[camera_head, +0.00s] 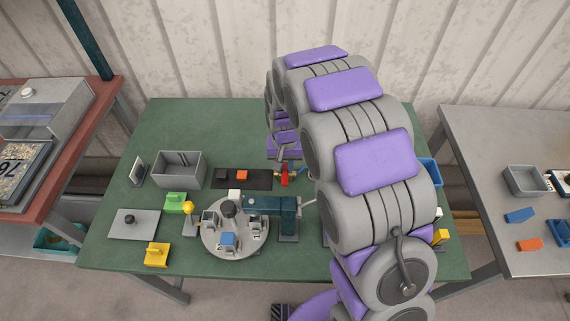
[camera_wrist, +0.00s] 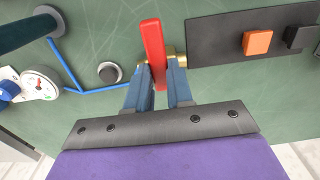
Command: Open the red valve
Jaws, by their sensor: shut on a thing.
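The red valve's handle (camera_wrist: 152,45) is a flat red lever on a brass fitting (camera_wrist: 180,62) in the wrist view. My gripper (camera_wrist: 157,80) has its two blue fingers on either side of the lever's near end and is shut on it. The lever's far end points away from my gripper, upward in the picture. In the head view the red valve (camera_head: 285,176) stands on the green table, right of a black plate, with my gripper just behind it. The valve's pipe is partly hidden by my fingers.
The black plate (camera_wrist: 215,40) carries an orange block (camera_wrist: 257,42) and a black block. A blue tube (camera_wrist: 62,66) runs near a white gauge (camera_wrist: 40,84) and a round knob (camera_wrist: 110,72). A grey turntable (camera_head: 215,245) and a grey bin (camera_head: 180,170) stand on the table.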

